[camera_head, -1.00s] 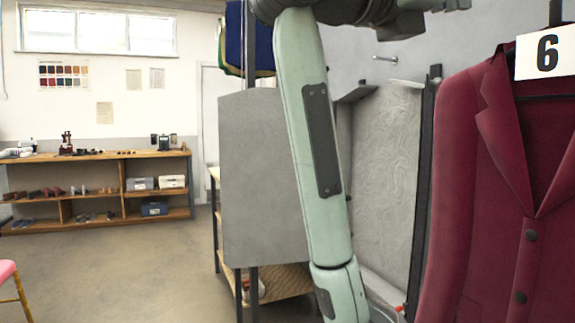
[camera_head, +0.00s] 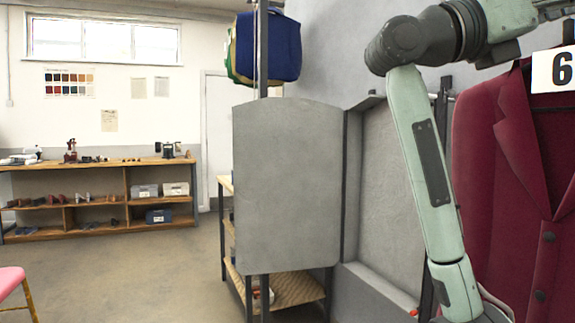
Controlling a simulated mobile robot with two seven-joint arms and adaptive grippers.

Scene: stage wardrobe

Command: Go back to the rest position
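One of my arms (camera_head: 430,165) shows on the right side of the head view. Its dark elbow joint is at the top, and its pale green link slants down to the lower right. It passes in front of the left edge of a dark red jacket (camera_head: 485,190). The gripper of this arm is below the picture edge. My other arm and its gripper do not show.
The jacket hangs at the right under a card with a 6 (camera_head: 553,69). A grey panel (camera_head: 288,185) stands mid-view before a shelf rack (camera_head: 285,288). A wooden workbench (camera_head: 95,200) is at the back left, a pink-seated chair (camera_head: 10,282) at the lower left. Floor between is clear.

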